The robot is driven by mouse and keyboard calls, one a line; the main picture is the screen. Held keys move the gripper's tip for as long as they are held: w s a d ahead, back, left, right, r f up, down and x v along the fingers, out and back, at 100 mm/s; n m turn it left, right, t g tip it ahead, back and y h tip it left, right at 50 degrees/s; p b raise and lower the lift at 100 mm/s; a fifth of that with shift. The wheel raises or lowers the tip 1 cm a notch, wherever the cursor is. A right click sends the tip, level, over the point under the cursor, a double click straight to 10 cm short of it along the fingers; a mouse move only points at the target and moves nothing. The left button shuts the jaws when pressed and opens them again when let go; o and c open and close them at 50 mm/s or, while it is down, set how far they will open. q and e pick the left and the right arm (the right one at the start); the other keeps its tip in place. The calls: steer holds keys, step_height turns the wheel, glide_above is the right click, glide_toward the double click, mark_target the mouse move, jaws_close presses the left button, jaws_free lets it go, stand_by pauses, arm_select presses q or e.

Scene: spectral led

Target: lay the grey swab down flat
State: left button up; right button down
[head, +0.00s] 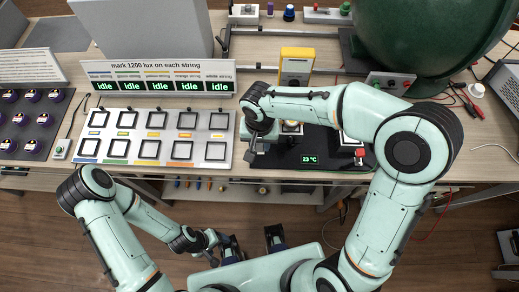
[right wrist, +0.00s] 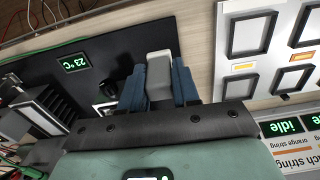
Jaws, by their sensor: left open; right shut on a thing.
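The grey swab (right wrist: 159,66) shows in the right wrist view as a pale grey block between the two blue fingers of my right gripper (right wrist: 160,82). The gripper is shut on it. In the head view my right gripper (head: 252,150) is at the front of the bench, between the panel of square frames and the black station; the swab is mostly hidden there by the wrist. Whether the swab touches the bench, I cannot tell. My left gripper (head: 252,243) is open and empty, low in front of the bench near my body.
The black station (head: 310,148) with a 23 °C display lies right of my right gripper. The panel of square frames (head: 207,158) lies left. A yellow meter (head: 296,66) and a large green dome (head: 415,40) stand behind. A narrow bare wood strip separates panel and station.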

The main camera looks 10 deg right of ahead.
mark_target(259, 151)
steer(key=shift+f, duration=2.5)
steer(key=shift+b, duration=0.3)
steer(key=shift+f, duration=0.2)
steer(key=c, duration=0.8)
jaws_free()
steer(key=shift+r, duration=0.15)
